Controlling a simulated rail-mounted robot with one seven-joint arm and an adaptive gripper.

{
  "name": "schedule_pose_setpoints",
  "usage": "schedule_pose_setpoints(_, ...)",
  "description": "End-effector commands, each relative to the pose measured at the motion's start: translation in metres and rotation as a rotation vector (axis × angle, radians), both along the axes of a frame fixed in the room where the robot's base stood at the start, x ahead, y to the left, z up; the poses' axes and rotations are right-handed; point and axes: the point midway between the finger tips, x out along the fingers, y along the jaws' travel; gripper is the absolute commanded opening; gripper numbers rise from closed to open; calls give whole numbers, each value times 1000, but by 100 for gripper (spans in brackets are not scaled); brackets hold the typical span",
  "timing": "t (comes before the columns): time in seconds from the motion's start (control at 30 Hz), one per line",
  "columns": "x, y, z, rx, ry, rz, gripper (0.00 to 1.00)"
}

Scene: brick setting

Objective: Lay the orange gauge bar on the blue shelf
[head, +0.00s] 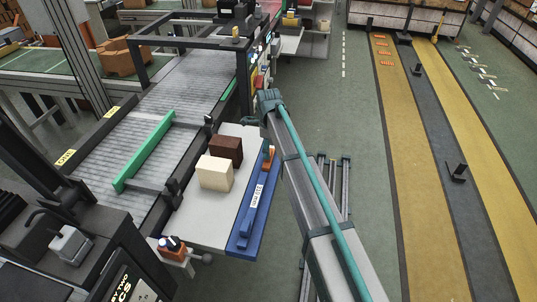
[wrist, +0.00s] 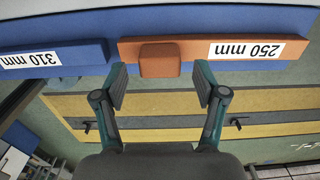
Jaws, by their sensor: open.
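The orange gauge bar (wrist: 190,50), labelled 250 mm, lies lengthwise along the outer part of the blue shelf (wrist: 200,20) in the wrist view. Whether it rests fully on the shelf is hard to tell. Its orange grip block (wrist: 160,60) is in front of my gripper (wrist: 160,82), centred between the two fingertips, with a gap on each side. My gripper is open and holds nothing. In the head view a small part of the orange bar (head: 268,160) shows beside my arm, at the edge of the blue shelf (head: 238,246). My gripper is hidden there.
A blue bar (head: 258,205) labelled 310 mm lies on the shelf; it sits just left of the orange bar in the wrist view (wrist: 60,58). A cream block (head: 214,173) and a brown block (head: 227,148) stand on the grey table (head: 200,228). A roller conveyor (head: 185,95) runs alongside.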

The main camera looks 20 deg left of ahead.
Motion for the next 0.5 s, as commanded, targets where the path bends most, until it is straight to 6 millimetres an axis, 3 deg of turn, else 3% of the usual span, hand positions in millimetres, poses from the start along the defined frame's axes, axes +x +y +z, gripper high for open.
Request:
schedule_pose_setpoints(0.3, 1, 1, 60, 1, -2, 0, 71)
schedule_pose_setpoints(0.5, 0, 0, 83, 0, -1, 0, 71)
